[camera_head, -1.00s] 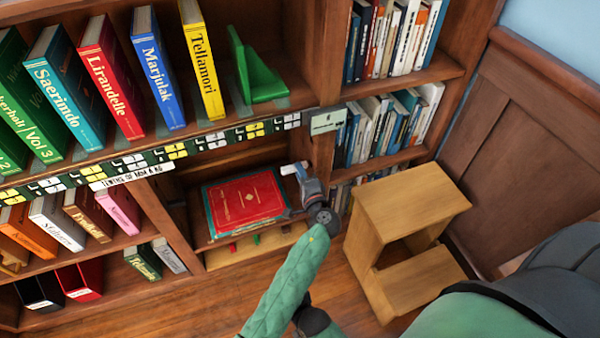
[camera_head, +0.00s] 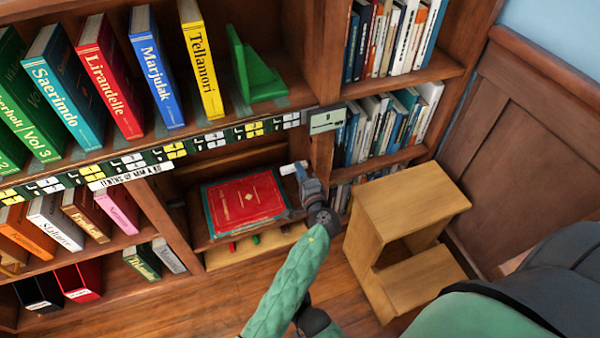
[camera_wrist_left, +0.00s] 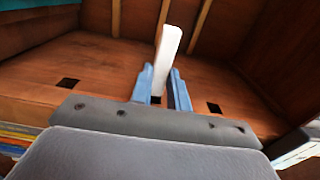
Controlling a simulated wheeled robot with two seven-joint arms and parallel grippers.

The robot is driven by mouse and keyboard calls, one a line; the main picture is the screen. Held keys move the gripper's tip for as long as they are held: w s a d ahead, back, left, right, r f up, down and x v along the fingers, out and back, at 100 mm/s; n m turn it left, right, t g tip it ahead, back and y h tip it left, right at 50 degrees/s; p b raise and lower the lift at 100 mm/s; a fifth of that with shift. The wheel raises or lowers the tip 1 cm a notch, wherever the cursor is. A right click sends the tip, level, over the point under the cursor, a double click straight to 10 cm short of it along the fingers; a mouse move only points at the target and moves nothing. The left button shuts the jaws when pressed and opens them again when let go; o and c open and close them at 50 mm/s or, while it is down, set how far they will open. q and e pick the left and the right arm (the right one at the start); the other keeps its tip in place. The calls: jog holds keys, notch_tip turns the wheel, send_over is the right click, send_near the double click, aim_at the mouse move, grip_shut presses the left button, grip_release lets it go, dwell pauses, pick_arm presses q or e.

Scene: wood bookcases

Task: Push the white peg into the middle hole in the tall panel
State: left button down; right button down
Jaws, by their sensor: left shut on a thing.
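My left gripper (camera_head: 299,167) is in the low bay of the bookcase, beside its right-hand upright. In the left wrist view its blue fingers (camera_wrist_left: 161,85) are shut on the white peg (camera_wrist_left: 168,50), which sticks out beyond them, tilted slightly. The peg also shows in the head view (camera_head: 288,169) as a small white piece. A brown wood panel (camera_wrist_left: 110,62) lies behind the fingers in the left wrist view. It has a dark square hole at the left (camera_wrist_left: 68,83) and another at the right (camera_wrist_left: 214,107). The fingers cover the part between, so the middle hole is not clear. My right gripper is out of view.
A red book (camera_head: 245,200) lies flat in the bay left of the gripper. A wooden step stool (camera_head: 410,195) stands on the floor to the right. Upright books (camera_head: 385,130) fill the shelves at the right. A small display (camera_head: 327,120) is on the shelf edge above.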

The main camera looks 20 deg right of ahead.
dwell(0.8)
pick_arm(q)
jog(key=shift+d+b, duration=0.5)
jog(key=shift+d, duration=0.1)
dwell(0.3)
jog(key=shift+d, duration=0.1)
